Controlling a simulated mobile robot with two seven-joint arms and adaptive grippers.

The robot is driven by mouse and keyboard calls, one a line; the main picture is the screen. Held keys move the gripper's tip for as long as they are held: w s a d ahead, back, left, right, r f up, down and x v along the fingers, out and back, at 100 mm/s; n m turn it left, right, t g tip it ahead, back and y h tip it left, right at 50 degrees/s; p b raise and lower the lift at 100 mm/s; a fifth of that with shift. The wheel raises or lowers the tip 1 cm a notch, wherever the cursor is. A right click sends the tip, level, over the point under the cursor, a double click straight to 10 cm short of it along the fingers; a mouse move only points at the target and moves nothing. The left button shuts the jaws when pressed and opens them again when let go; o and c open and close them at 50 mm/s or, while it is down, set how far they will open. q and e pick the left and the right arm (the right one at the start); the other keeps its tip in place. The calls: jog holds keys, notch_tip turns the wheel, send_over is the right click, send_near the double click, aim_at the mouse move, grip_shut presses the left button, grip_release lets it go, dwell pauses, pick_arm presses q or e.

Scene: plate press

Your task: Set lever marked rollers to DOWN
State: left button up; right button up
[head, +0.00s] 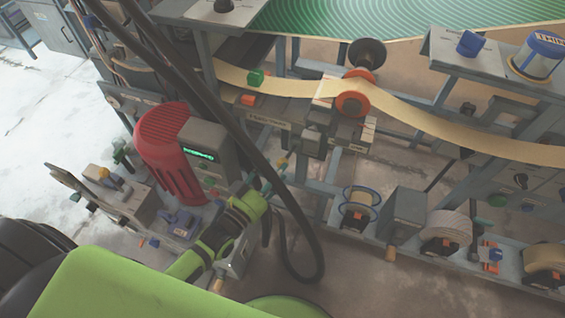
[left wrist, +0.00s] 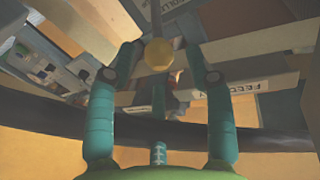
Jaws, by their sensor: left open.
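The lever's round yellow knob (left wrist: 158,54) shows in the left wrist view at the end of a thin grey rod. A white plate beside the rod carries upside-down lettering that seems to read ROLLERS (left wrist: 172,8). My left gripper (left wrist: 161,62) is open. Its two teal fingers stand on either side of the knob in the picture, with a gap on both sides; I cannot tell how far beyond the tips it is. In the head view my left gripper (head: 272,181) is just below a small yellow knob (head: 282,162) at the press frame. My right gripper is not in view.
A thick black hose (head: 235,125) hangs close to the left gripper and crosses the left wrist view. A red motor (head: 165,150) stands left of it. A paper strip (head: 420,115) runs over an orange roller (head: 352,103). A second label reading FEED (left wrist: 238,93) is near the right finger.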

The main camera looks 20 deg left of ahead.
aim_at(289, 154)
pick_arm(q)
jog(key=shift+x, duration=2)
jog(key=shift+f, duration=0.1)
grip_shut()
